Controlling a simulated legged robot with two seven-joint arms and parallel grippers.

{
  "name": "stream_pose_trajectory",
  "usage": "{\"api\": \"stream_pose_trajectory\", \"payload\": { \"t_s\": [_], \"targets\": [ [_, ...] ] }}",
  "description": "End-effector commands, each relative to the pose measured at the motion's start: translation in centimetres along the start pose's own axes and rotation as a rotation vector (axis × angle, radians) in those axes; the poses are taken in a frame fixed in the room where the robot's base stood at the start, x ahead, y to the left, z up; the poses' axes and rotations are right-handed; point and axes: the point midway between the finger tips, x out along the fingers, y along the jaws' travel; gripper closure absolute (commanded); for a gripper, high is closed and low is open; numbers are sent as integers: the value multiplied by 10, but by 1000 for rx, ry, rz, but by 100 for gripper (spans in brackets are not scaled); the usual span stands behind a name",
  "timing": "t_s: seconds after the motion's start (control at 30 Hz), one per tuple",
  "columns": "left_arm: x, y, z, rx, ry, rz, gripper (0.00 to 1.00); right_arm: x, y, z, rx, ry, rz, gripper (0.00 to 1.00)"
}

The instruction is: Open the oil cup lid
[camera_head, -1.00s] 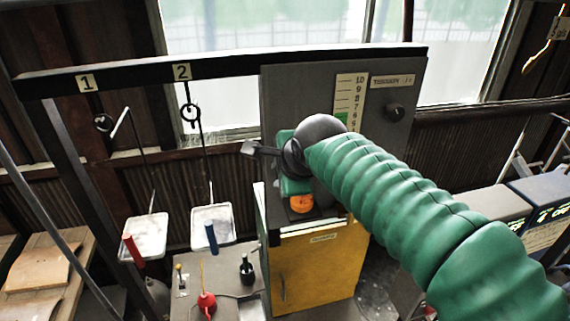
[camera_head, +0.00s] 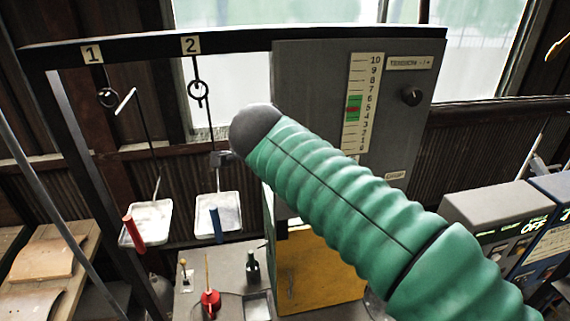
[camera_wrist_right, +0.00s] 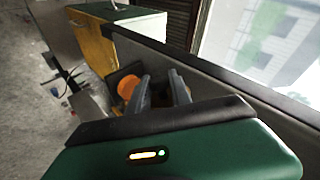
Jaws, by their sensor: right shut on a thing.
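My right arm (camera_head: 345,200) crosses the head view and hides its own gripper. In the right wrist view the two grey fingers of my right gripper (camera_wrist_right: 162,92) stand a little apart. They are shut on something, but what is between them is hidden. An orange round part (camera_wrist_right: 128,86) on a dark mount shows beside the left finger. It could be the oil cup lid, but I cannot tell. The arm hides that spot in the head view. My left gripper is not in view.
A yellow cabinet (camera_head: 318,268) stands below a grey panel with a tension gauge (camera_head: 357,105). Two white trays (camera_head: 150,215) hang from hooks on a black rail.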

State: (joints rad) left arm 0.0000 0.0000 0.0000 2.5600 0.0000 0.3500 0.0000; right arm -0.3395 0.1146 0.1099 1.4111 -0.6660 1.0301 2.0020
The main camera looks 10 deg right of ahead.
Motion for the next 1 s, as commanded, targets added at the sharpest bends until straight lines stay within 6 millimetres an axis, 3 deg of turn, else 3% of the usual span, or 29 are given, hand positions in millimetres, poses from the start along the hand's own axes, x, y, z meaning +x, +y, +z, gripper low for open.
{"api": "stream_pose_trajectory", "payload": {
  "t_s": [0.23,0.27,0.4,0.77,0.87,1.0],
  "targets": [
    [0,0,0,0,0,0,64,0,0,2,-2,-4,-1,100],
    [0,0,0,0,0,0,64,0,0,2,-2,-4,-1,71],
    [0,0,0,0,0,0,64,0,0,2,-1,-3,1,54],
    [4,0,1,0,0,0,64,-6,2,2,0,-2,0,54],
    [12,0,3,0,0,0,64,-21,2,4,0,-4,-4,54],
    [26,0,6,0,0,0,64,-59,2,5,1,-6,-5,54]
  ]
}}
